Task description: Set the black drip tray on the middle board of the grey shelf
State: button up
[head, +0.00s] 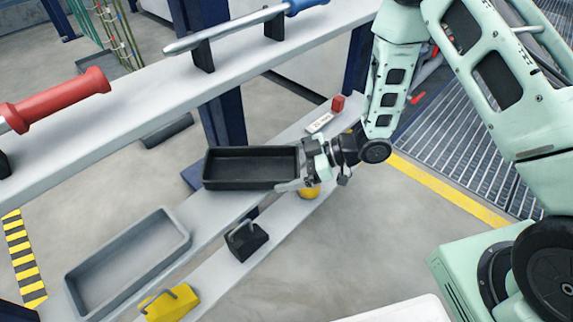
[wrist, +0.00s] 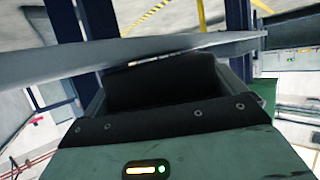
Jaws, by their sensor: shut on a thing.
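The black drip tray (head: 250,183) is a long, shallow, open box held roughly level by its right short end. My gripper (head: 301,166) is shut on that end. In the head view the tray overlaps the middle board (head: 205,212) of the grey shelf; I cannot tell whether it touches the board. In the wrist view the dark tray (wrist: 165,88) stretches away from my gripper, with a grey board crossing beyond it. The fingertips' contact is too small to see clearly.
A grey tray (head: 130,262) lies on the middle board at the front left. A red block (head: 338,103) and a white label (head: 319,123) are at its far end. The top board (head: 130,105) holds red- and blue-handled tools. Black (head: 246,241) and yellow (head: 170,303) weights stand on the lower board.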

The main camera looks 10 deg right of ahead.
jog(key=shift+f, duration=0.3)
jog(key=o, duration=0.8)
